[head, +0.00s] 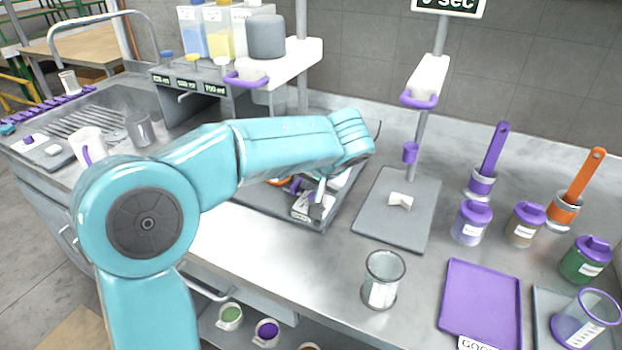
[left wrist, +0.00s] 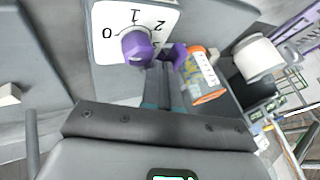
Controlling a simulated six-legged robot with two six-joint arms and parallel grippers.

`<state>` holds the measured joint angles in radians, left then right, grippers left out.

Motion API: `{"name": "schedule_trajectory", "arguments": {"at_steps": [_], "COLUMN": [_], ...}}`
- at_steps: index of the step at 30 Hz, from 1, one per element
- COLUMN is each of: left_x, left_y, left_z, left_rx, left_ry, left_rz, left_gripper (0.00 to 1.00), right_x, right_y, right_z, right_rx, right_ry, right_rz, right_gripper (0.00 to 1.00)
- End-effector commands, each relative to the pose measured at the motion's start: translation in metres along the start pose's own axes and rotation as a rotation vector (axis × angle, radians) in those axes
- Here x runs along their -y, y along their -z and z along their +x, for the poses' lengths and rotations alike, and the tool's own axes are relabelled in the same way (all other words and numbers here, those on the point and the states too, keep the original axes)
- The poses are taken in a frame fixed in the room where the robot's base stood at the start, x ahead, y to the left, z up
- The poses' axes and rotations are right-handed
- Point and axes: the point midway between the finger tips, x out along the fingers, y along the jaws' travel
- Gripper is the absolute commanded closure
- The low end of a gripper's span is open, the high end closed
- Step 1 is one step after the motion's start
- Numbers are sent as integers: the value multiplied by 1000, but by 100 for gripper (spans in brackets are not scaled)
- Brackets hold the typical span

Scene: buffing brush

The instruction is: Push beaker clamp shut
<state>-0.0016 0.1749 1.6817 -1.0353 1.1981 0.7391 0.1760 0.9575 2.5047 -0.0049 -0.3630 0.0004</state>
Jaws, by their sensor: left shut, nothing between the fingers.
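My left arm reaches in from the left of the head view, over a grey stirrer-like stand. My left gripper (left wrist: 165,88) is shut and empty. In the left wrist view its fingertips point at a purple clamp part (left wrist: 175,53) beside a clear beaker with an orange rim (left wrist: 205,80). I cannot tell whether they touch it, or how far the clamp is closed. A purple knob (left wrist: 138,48) on a white 0-1-2 dial plate (left wrist: 108,20) is just left of the fingertips. In the head view my forearm and wrist hide most of the clamp and beaker. My right gripper is not in view.
Right of the arm stands a grey base plate (head: 375,222) with a pole. A glass beaker (head: 383,280) stands near the bench's front edge. A purple tray (head: 482,300) and purple-lidded jar (head: 471,222) are further right. A dispenser shelf (head: 290,65) stands behind my arm.

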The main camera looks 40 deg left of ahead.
Motion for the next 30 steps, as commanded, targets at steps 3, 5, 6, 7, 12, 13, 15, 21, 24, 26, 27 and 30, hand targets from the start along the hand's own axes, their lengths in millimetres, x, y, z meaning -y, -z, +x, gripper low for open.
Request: {"name": "schedule_trajectory", "arguments": {"at_steps": [3, 5, 6, 7, 12, 13, 15, 21, 24, 26, 27, 30], "left_x": [0, 4, 9, 14, 37, 39, 41, 42, 42, 42, 43, 45], "left_y": [0, 0, 0, 0, 0, 0, 0, 0, 0, 1, 1, 3], "left_z": [0, 3, 6, 9, 20, 21, 22, 22, 21, 21, 20, 17], "left_rx": [0, 1, 2, 2, 2, 2, 1, 0, -1, -1, -1, -2], "left_ry": [0, 1, 1, 1, 2, 2, 2, 3, 4, 4, 5, 5], "left_rz": [0, -3, -4, -5, -4, -3, -1, 0, -1, -1, -1, -1], "left_gripper": [100, 100, 100, 100, 100, 100, 100, 100, 100, 100, 100, 100], "right_x": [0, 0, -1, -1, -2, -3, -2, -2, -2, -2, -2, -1], "right_y": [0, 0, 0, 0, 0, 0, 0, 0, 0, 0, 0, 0], "right_z": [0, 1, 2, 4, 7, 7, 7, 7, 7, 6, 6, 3], "right_rx": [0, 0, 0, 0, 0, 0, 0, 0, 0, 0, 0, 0], "right_ry": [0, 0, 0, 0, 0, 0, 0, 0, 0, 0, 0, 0], "right_rz": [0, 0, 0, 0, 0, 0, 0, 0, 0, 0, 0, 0], "right_gripper": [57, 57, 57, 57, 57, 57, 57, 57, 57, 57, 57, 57]}}
